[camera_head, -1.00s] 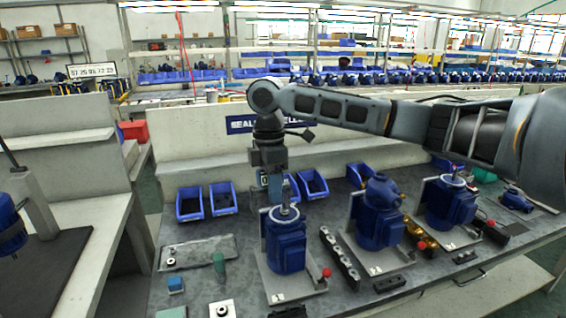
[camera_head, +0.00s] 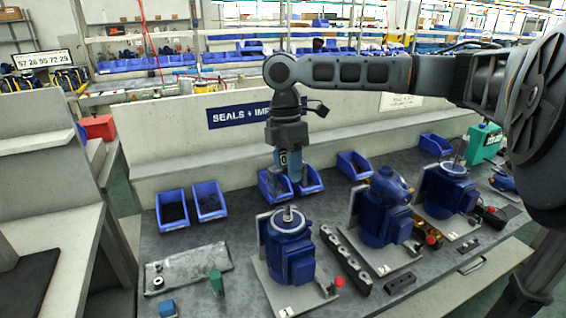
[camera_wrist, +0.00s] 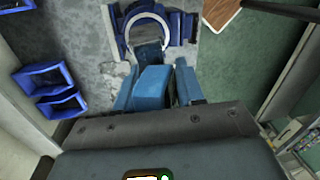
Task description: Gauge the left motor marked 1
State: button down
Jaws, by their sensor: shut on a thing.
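The left motor (camera_head: 286,248) is blue and stands upright on a grey plate with a small white tag at its front. Its metal shaft points up. My gripper (camera_head: 291,178) hangs in the picture just above and behind the shaft, with a gap between them. It is shut on a blue block-shaped gauge with a dark end (camera_wrist: 153,86), held between its blue fingers in the wrist view. A blue part with a pale ring (camera_wrist: 148,27) lies beyond the gauge there, probably the motor; I cannot tell for sure. The gauge's reading is not legible.
Two more blue motors, a middle one (camera_head: 385,208) and a right one (camera_head: 448,190), stand to the right. Blue bins (camera_head: 208,201) line the back of the bench. A dark block with holes (camera_head: 346,262) lies beside the left motor. A grey tray (camera_head: 188,268) is at left.

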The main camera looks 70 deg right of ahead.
jog(key=shift+f+b, duration=1.8)
jog(key=shift+f, duration=0.45)
jog(key=shift+f+b, duration=0.95)
jog(key=shift+f, duration=1.45)
jog(key=shift+s+p, duration=0.1)
jog(key=shift+p, duration=0.25)
jog(key=shift+f, duration=0.25)
jog(key=c, duration=0.6)
grip_release()
jog(key=shift+o, duration=0.4)
